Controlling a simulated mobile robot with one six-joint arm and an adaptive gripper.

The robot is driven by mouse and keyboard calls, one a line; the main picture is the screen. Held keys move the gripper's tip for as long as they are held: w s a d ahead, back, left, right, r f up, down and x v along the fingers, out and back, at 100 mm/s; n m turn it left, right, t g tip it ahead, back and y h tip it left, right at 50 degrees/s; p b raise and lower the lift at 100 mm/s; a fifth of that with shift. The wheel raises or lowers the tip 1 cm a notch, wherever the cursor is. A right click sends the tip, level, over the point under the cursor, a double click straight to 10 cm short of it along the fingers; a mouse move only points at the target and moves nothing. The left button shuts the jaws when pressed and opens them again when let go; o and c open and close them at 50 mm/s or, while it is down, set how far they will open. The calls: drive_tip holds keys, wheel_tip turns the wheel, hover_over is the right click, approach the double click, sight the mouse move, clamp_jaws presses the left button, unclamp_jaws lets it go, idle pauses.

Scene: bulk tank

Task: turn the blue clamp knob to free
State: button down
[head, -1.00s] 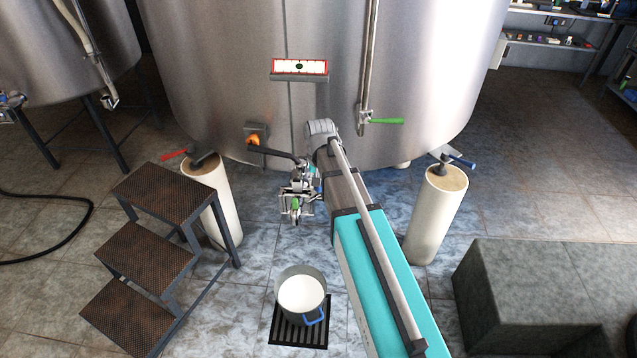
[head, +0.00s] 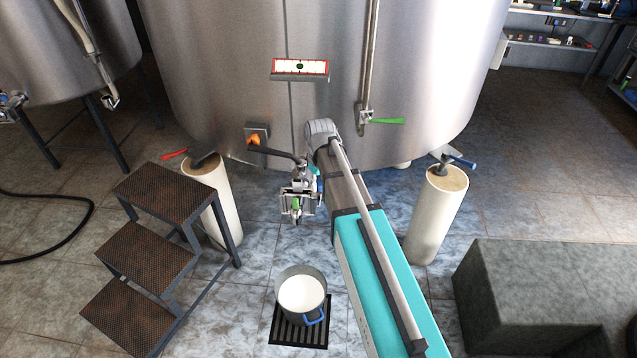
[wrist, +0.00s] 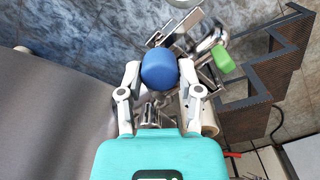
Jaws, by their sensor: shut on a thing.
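The blue clamp knob (wrist: 160,69) is a rounded blue cap in the middle of the wrist view. My gripper (wrist: 160,76) is shut on it, with one pale finger at its left side and one at its right. In the head view a bit of blue shows at the right side of the metal outlet fitting (head: 298,185), beside my wrist. The fitting carries a green handle (head: 295,204), which also shows right of the knob in the wrist view (wrist: 223,60). The fingertips are hard to make out in the head view.
The steel tank (head: 220,80) stands behind, with a green-handled valve (head: 388,121) on its front. A pot of white liquid (head: 301,293) sits on a floor grate (head: 285,337) below the fitting. Steps (head: 145,255) stand at left, a grey block (head: 530,290) at right.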

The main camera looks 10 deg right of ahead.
drive_tip(key=shift+w, duration=0.1)
idle(0.3)
drive_tip(key=shift+c, duration=1.3)
unclamp_jaws()
